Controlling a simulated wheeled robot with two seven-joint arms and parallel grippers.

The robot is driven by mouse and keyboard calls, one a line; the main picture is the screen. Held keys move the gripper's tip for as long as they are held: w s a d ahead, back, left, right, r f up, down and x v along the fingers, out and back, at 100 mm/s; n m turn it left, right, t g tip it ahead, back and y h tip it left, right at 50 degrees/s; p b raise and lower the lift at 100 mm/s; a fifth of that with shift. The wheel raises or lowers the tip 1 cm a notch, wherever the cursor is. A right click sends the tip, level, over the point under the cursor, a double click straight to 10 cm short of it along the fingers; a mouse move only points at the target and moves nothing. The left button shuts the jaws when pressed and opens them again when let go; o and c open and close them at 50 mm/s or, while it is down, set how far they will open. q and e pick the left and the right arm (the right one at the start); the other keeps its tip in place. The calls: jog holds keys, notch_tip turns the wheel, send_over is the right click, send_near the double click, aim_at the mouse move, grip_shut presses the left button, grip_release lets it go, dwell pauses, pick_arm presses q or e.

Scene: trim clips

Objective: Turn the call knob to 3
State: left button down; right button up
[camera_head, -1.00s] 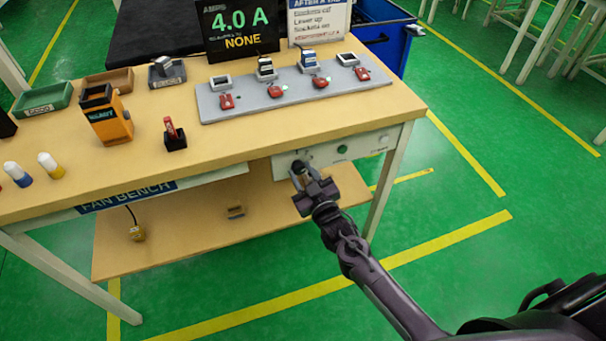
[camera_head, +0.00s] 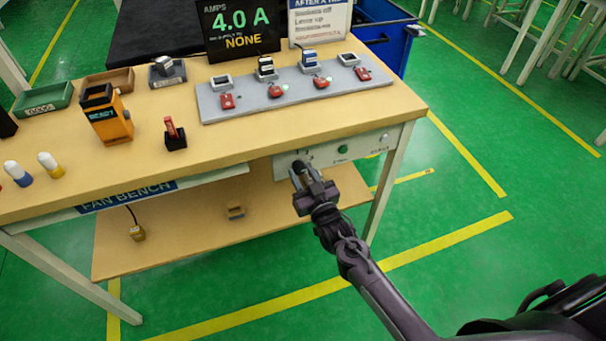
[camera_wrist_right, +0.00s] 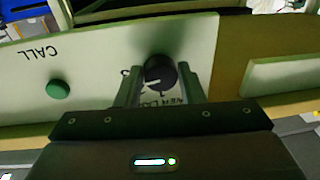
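The black call knob (camera_wrist_right: 158,72) is on the light front panel of the bench, with a pale pointer mark on its face. The wrist view shows the panel lettering upside down, and the fingers partly cover the labels around the knob. I cannot read which number the pointer is at. My right gripper (camera_wrist_right: 159,92) has one finger on each side of the knob, with gaps visible between finger and knob. In the head view, my right gripper (camera_head: 308,172) is at the panel's left part and mostly hides the knob. My left gripper is not in view.
A green button (camera_head: 342,149) sits beside the knob on the panel, near the word CALL. The bench top (camera_head: 250,140) above holds a grey fixture plate (camera_head: 290,98), an orange device (camera_head: 106,115) and a display (camera_head: 238,28). A lower shelf (camera_head: 190,230) is beneath.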

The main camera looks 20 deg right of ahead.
jog(key=o, duration=0.4)
jog(key=s, duration=0.7)
jog(key=shift+s+d+f, duration=0.3)
jog(key=shift+s+d, duration=0.1)
jog(key=shift+d, duration=0.05)
jog(key=s+d+f+g+h+p, duration=0.1)
jog(key=s+f+g, duration=0.4)
jog(key=f, duration=0.8)
jog(key=s+f+g, duration=0.3)
jog(key=s+f, duration=0.5)
jog(key=f, duration=0.4)
jog(key=s+d+f+g, duration=0.1)
jog(key=s+f+g, duration=0.2)
jog(key=s, duration=0.6)
jog(key=s+d+f+g+p, duration=0.1)
jog(key=s+f+g, duration=0.2)
jog(key=s+f, duration=0.4)
jog(key=s+d+f+n+g+h, duration=0.1)
jog(key=s+f+g, duration=0.2)
jog(key=s, duration=1)
notch_tip(320, 180, down, 2)
jog(key=shift+d+f+g+p, duration=0.2)
jog(key=shift+f+g+p, duration=0.1)
jog(key=shift+p, duration=0.1)
